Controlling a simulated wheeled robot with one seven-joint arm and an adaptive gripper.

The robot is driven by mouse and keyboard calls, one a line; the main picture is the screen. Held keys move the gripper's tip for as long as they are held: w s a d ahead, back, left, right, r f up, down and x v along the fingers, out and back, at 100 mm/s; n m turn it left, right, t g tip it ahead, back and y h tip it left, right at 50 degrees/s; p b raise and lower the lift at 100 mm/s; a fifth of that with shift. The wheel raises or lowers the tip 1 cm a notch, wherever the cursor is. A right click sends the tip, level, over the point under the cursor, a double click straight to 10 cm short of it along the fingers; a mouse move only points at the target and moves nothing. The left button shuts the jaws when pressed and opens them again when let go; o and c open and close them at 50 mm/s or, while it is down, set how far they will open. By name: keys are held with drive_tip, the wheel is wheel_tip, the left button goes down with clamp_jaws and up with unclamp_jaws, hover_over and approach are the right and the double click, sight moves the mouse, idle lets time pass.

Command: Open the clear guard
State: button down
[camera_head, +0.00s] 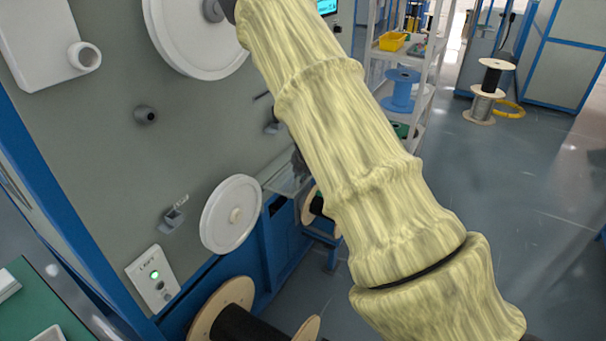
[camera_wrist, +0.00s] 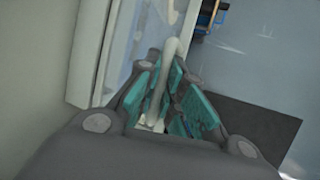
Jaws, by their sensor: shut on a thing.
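My gripper (camera_wrist: 165,82) shows in the wrist view with teal finger pads. It is closed around a pale, slim bar that looks like the guard handle (camera_wrist: 171,52). The bar runs between the pads and extends beyond the fingertips. A white-edged, see-through panel, apparently the clear guard (camera_wrist: 121,42), lies just left of the fingers. How far the guard stands open cannot be told. In the head view my covered arm crosses the middle and hides part of the machine; my gripper cannot be made out there.
The grey machine face (camera_head: 100,120) fills the left, with a white wheel (camera_head: 231,214) and a switch box (camera_head: 153,279) with a green light. A wooden spool (camera_head: 240,320) stands below. Shelving (camera_head: 425,75) stands behind my arm. Open floor (camera_head: 520,200) lies to the right.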

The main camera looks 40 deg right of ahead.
drive_tip(key=c, duration=1.5)
unclamp_jaws()
drive_tip(key=shift+w+a, duration=0.1)
drive_tip(key=shift+w, duration=0.05)
drive_tip(key=shift+r, duration=0.1)
drive_tip(key=shift+v, duration=5.9)
